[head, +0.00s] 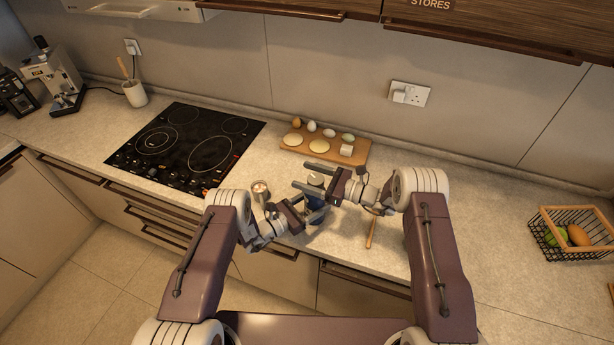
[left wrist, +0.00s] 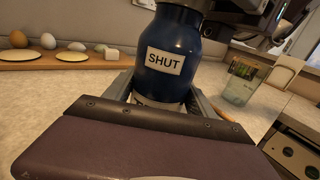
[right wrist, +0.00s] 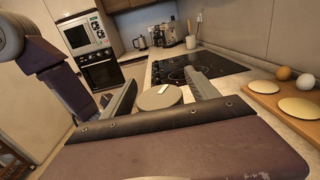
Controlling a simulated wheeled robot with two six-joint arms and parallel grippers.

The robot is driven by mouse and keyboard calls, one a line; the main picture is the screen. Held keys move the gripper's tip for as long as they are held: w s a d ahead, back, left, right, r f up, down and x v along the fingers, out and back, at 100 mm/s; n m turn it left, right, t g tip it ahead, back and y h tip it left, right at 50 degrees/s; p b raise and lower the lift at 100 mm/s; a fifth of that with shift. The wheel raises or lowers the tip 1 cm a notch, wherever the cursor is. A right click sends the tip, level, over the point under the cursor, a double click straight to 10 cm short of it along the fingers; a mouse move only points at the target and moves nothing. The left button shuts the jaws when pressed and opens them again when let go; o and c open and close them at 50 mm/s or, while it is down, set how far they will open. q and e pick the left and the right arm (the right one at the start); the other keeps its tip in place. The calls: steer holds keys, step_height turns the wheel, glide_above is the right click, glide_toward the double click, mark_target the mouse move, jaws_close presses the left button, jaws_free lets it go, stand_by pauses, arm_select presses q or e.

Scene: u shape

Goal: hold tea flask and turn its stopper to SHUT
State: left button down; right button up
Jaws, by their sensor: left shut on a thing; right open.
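The tea flask (head: 315,214) stands upright on the counter, with a dark blue body. In the left wrist view the flask (left wrist: 172,55) carries a white label reading SHUT; another label below it is mostly hidden. My left gripper (head: 312,208) is shut on the flask's lower body. The round grey stopper (head: 316,180) sits on top. In the right wrist view the stopper (right wrist: 159,98) shows a pale mark toward its right edge. My right gripper (head: 306,177) is open, its fingers on either side of the stopper, with gaps visible.
A wooden board (head: 325,149) with several eggs and pale rounds lies behind the flask. A small cup (head: 260,191) stands left of it. A wooden stick (head: 371,232) lies to the right. The black hob (head: 187,146) is at left, a wire fruit basket (head: 572,250) far right.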

steer(key=c, duration=1.4)
steer(key=shift+s+a+n+g+y, duration=0.1)
steer(key=shift+s+n+g+y, duration=0.1)
steer(key=shift+n+g, duration=0.75)
steer(key=shift+s+d+n+g+y, duration=0.15)
steer(key=shift+n+g, duration=0.45)
steer(key=shift+g, duration=0.8)
steer(key=shift+s+a+n+g+y, duration=0.15)
steer(key=shift+n+g+y, duration=0.1)
steer(key=shift+n+g, duration=0.7)
steer(key=o, duration=1.4)
steer(key=d, duration=0.7)
steer(key=shift+d, duration=0.3)
